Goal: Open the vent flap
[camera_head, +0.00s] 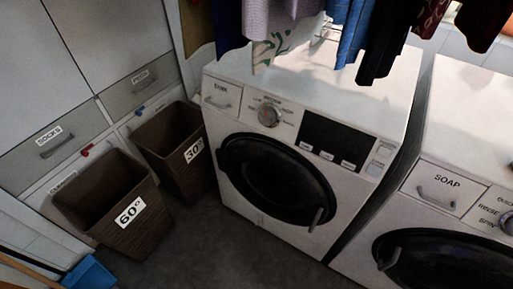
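I cannot make out a vent flap in the head view. My gripper and arm do not show in it either. The picture shows a laundry corner, not a sink. A white washing machine (225,125) stands in the middle with its round dark door (275,175) shut. A small drawer (221,97) at its upper left is closed. The upper back of the machine is partly hidden by hanging clothes.
A second machine (470,120) with a closed SOAP drawer (437,190) stands at right. Brown bins marked 60° (127,236) and 30° (205,174) stand at left by labelled drawers (50,140). A blue dustpan (90,274) lies lower left. Clothes (355,40) hang overhead. Dark floor shows in front.

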